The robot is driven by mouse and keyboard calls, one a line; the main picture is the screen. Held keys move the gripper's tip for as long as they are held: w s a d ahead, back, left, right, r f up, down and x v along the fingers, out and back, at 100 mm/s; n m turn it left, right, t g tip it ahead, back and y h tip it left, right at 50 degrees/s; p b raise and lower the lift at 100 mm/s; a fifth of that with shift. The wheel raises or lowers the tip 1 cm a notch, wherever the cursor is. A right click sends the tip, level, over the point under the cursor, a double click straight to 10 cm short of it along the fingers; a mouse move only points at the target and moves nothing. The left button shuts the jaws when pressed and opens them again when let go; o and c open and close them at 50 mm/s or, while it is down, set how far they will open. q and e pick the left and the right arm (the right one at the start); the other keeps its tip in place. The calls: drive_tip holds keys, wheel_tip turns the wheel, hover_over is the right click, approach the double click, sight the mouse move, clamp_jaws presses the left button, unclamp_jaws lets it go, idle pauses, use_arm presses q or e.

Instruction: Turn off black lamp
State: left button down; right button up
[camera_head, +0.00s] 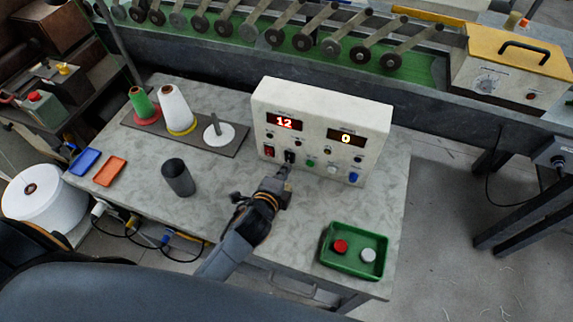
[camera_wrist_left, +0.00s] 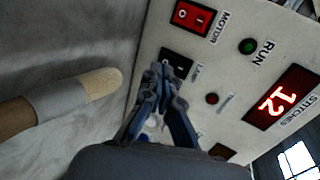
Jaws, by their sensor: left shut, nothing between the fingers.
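The control box (camera_head: 322,118) stands on the table and has a black rocker switch (camera_head: 290,157) low on its front, beside a red one. In the left wrist view, the black switch (camera_wrist_left: 178,62) sits next to the red switch (camera_wrist_left: 193,17) labelled MOTOR; its own small label is hard to read. My left gripper (camera_head: 283,171) is shut and empty, with its fingertips (camera_wrist_left: 162,74) right at the black switch and covering part of it. I cannot tell whether they touch it. My right gripper is not in view.
A green tray (camera_head: 354,271) with a red and a white button is at the table's front right. A dark cup (camera_head: 178,177) stands left of my arm. Thread cones on a dark board (camera_head: 144,126) are behind it.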

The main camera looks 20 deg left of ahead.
use_arm(q)
drive_tip(key=shift+w+f, duration=0.1)
drive_tip(key=shift+w, duration=0.65)
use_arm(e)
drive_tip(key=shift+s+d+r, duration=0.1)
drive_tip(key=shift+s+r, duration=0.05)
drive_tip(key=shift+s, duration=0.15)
use_arm(q)
drive_tip(key=shift+f+b, duration=0.25)
drive_tip(key=shift+b, duration=0.15)
drive_tip(key=shift+w+f+t+b, duration=0.2)
drive_tip(key=shift+f+t+b, duration=0.1)
drive_tip(key=shift+b, duration=0.4)
drive_tip(key=shift+r+p, duration=0.4)
drive_tip(key=shift+r, duration=0.1)
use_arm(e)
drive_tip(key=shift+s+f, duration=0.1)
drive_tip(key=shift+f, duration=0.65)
use_arm(q)
drive_tip(key=shift+r, duration=0.1)
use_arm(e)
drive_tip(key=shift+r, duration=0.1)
use_arm(q)
drive_tip(key=shift+r+p, duration=0.75)
drive_tip(key=shift+p, duration=0.2)
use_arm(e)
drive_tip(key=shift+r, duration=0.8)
